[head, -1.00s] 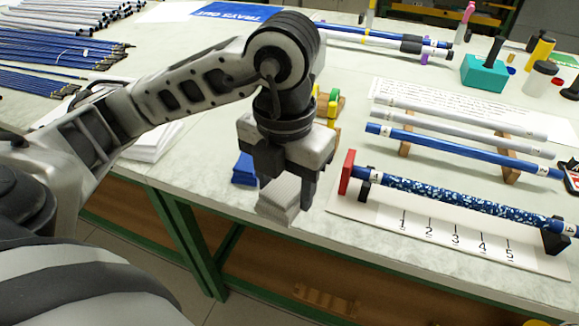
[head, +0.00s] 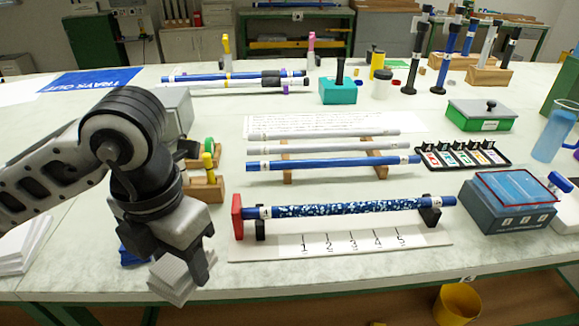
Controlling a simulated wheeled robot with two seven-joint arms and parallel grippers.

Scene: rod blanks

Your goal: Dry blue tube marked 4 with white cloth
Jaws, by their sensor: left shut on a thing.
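My left gripper (head: 180,262) is shut on a folded white cloth (head: 171,279), which hangs below the fingers at the table's front left. A blue tube with white and pale speckles (head: 345,208) lies level on two dark supports, with a red stop (head: 237,216) at its left end. The gripper and cloth are left of this tube and apart from it. A plain blue tube (head: 335,163) lies behind it on a wooden rack with two pale tubes (head: 325,147). White labels sit near both blue tubes' ends, too small to read surely. My right gripper is not in view.
A white board (head: 340,244) marked 1 to 5 lies under the speckled tube. A blue-grey box (head: 510,215) stands at the right, with a yellow bucket (head: 458,303) below the table edge. More tubes (head: 235,76) and a teal block (head: 338,91) stand behind.

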